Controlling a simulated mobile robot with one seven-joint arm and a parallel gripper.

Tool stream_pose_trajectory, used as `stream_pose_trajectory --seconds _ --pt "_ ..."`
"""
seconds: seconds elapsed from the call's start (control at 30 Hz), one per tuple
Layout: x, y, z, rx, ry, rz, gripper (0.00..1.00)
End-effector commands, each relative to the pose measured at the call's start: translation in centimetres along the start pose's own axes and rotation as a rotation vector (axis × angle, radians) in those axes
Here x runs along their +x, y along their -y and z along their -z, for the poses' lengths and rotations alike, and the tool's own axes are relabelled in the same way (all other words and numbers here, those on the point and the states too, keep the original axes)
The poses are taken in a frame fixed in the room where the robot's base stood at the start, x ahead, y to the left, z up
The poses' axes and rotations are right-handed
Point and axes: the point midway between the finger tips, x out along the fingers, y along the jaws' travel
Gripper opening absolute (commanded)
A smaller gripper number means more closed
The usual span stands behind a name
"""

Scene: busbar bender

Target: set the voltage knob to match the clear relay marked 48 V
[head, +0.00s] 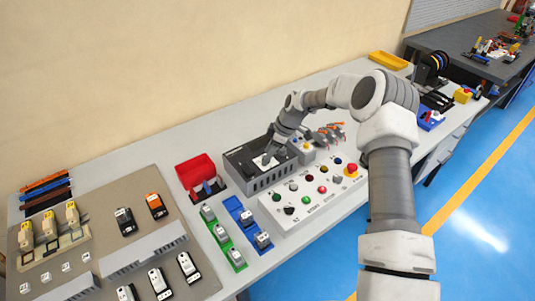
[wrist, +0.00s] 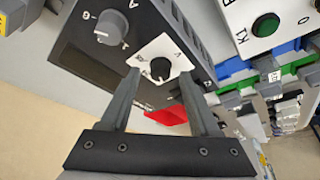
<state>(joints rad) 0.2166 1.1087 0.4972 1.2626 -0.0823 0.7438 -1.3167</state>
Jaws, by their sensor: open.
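The voltage knob (wrist: 160,66) is a dark round knob on a white plate marked V, on the dark grey power unit (head: 284,180). My gripper (wrist: 158,76) is open in the wrist view, its two grey fingers pointing at the white plate, one on each side of the knob. I cannot tell whether they touch it. In the head view my gripper (head: 268,155) is over the unit and partly hides the plate. Pale, see-through-looking relays (head: 49,225) stand at the left of the brown board. No 48 V marking is readable, nor is the knob's setting.
A grey knob (wrist: 110,27) marked A sits beside the white plate. A white control panel (head: 314,192) with coloured buttons stands in front of the unit.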

Motion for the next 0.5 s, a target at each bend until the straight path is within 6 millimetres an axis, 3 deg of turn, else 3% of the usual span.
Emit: stream_pose_trajectory --seconds 0.37,0.5 --pt "0.62 0.01 -0.01 -0.001 0.001 0.000 0.62" --pt "0.60 0.01 -0.01 -0.001 0.001 0.000 0.37"
